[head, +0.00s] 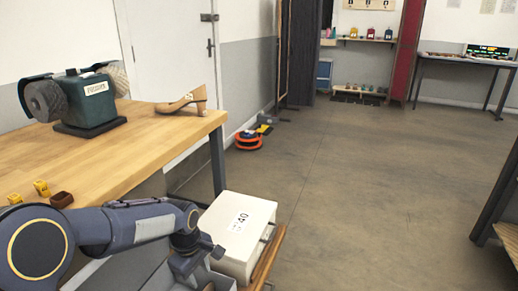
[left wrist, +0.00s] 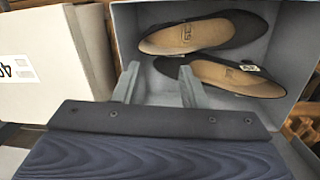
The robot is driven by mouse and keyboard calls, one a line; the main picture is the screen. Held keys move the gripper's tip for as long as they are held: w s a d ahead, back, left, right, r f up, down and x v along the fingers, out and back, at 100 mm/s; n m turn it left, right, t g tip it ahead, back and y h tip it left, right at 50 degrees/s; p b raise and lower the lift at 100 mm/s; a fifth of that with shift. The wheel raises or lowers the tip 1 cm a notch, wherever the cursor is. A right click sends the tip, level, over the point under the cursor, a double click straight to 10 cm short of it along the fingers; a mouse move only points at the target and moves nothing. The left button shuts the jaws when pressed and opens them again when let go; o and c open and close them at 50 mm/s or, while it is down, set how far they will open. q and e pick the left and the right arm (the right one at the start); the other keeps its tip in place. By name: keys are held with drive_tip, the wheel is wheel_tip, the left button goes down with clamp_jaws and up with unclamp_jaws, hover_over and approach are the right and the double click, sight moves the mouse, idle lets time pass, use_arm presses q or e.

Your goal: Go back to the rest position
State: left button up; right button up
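My left arm reaches in from the lower left in the head view, and its gripper (head: 192,262) is over an open grey box beside a workbench. In the left wrist view my left gripper (left wrist: 158,80) has its two fingers apart, with nothing seen held between them. Beyond the fingers, a pair of dark shoes (left wrist: 215,60) with tan insoles lies in the open grey box (left wrist: 288,120). Whether the fingers touch the box or a shoe I cannot tell. My right gripper is in neither view.
A closed white box (head: 228,222) marked 40 stands right by the left gripper. The wooden workbench (head: 130,152) holds a green grinder-like machine (head: 90,100), a tan shoe form (head: 182,102) and small blocks. An orange round object (head: 248,140) lies on the floor. The middle floor is clear.

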use_arm(q)
drive_tip(key=s+a+r+m+t+h, duration=0.1)
drive_tip(key=s+a+r+m, duration=0.15)
drive_tip(key=s+r, duration=0.35)
drive_tip(key=s+a+r+m+t+h, duration=0.1)
drive_tip(key=s+a+r+m, duration=0.15)
drive_tip(key=s, duration=0.45)
drive_tip(key=s+d+m+t+h, duration=0.1)
drive_tip(key=s+m+t, duration=0.35)
drive_tip(key=s, duration=0.85)
wheel_tip(320, 180, up, 29)
drive_tip(key=m+g+p, duration=0.1)
drive_tip(key=p, duration=2.7)
drive_tip(key=shift+w+g, duration=0.35)
drive_tip(key=shift+w, duration=0.05)
drive_tip(key=shift+d, duration=0.1)
drive_tip(key=shift+c, duration=0.2)
